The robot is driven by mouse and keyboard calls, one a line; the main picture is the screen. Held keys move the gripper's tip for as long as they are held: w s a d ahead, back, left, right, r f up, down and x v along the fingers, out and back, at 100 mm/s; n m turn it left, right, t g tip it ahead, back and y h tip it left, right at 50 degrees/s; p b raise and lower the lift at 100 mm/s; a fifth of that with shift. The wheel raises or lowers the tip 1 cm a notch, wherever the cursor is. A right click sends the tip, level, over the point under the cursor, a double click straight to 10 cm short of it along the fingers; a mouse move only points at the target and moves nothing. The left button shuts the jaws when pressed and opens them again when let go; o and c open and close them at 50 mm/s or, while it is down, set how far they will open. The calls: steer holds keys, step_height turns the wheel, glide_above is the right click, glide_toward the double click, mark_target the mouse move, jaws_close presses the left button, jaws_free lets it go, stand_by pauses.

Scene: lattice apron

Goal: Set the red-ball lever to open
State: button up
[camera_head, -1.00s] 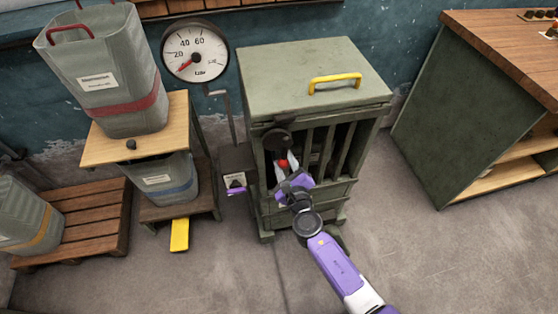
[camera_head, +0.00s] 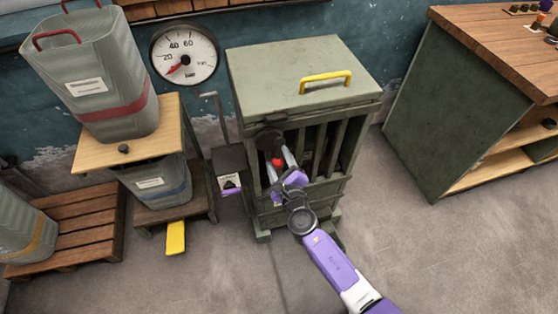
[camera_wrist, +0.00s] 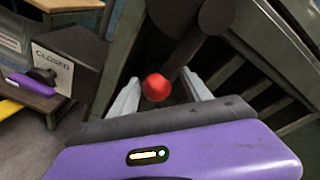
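The red ball (camera_head: 277,162) is at the lower end of a dark lever on the front of a green slatted cabinet (camera_head: 305,65). The lever's round dark hub (camera_head: 268,138) is just above it. In the wrist view the ball (camera_wrist: 156,87) lies between the two pale fingers of my gripper (camera_wrist: 160,92), with a gap visible on each side. My gripper (camera_head: 281,165) is open in front of the cabinet; contact with the ball cannot be told. A sign reading CLOSED (camera_wrist: 52,70) shows left in the wrist view.
A dark box (camera_head: 229,160) stands on a post left of the cabinet. Further left are a wooden stand (camera_head: 88,151) with grey bins and a gauge (camera_head: 184,53) on the wall. A wooden-topped bench (camera_head: 500,50) is at right. Floor between bench and cabinet is clear.

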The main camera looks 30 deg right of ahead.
steer(key=shift+s, duration=0.1)
steer(key=p+v, duration=0.1)
steer(key=v, duration=0.6)
steer(key=shift+s, duration=0.35)
